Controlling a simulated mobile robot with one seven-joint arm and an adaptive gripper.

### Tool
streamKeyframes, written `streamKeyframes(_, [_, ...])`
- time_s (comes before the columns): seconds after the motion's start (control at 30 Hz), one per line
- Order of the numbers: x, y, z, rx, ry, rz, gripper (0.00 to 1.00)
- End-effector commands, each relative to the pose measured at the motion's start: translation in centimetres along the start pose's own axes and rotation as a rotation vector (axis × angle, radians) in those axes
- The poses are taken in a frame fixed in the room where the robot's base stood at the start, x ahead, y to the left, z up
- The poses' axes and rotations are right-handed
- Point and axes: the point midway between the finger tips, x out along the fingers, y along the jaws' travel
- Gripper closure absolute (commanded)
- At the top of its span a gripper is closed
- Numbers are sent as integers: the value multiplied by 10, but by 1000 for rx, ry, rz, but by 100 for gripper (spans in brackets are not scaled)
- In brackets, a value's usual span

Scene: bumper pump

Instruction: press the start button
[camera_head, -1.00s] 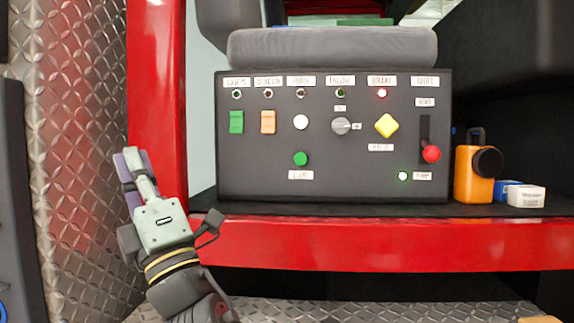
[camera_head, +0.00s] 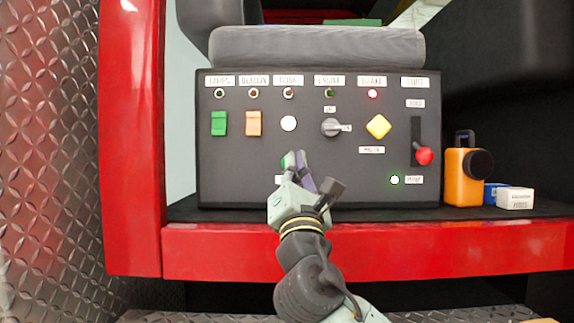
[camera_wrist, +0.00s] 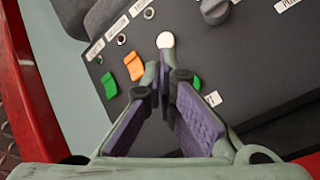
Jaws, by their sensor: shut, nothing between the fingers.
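The round green button (camera_head: 286,161) sits low on the dark control panel (camera_head: 235,165), below the white button. My gripper (camera_head: 297,158) is shut and empty, its fingertips in front of the green button and covering part of it. In the wrist view the green button (camera_wrist: 196,83) shows just right of my gripper's fingertips (camera_wrist: 158,75), partly behind a finger. A small white label, mostly hidden by my gripper, lies below the button. I cannot tell whether the fingertips touch the button or panel.
Nearby are a white button (camera_head: 289,124), a grey knob (camera_head: 330,128), green (camera_head: 219,124) and orange (camera_head: 253,124) switches, a yellow button (camera_head: 379,126) and a red-tipped lever (camera_head: 424,156). A red ledge (camera_head: 400,245) runs below. An orange item (camera_head: 463,178) stands right.

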Motion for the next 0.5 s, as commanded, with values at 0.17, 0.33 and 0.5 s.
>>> streamKeyframes(0.17, [0, 0, 0, 3, 1, 1, 100])
streamKeyframes(0.33, [7, -3, -4, 5, 1, 1, 100])
streamKeyframes(0.5, [24, -12, -13, 5, 2, 0, 100])
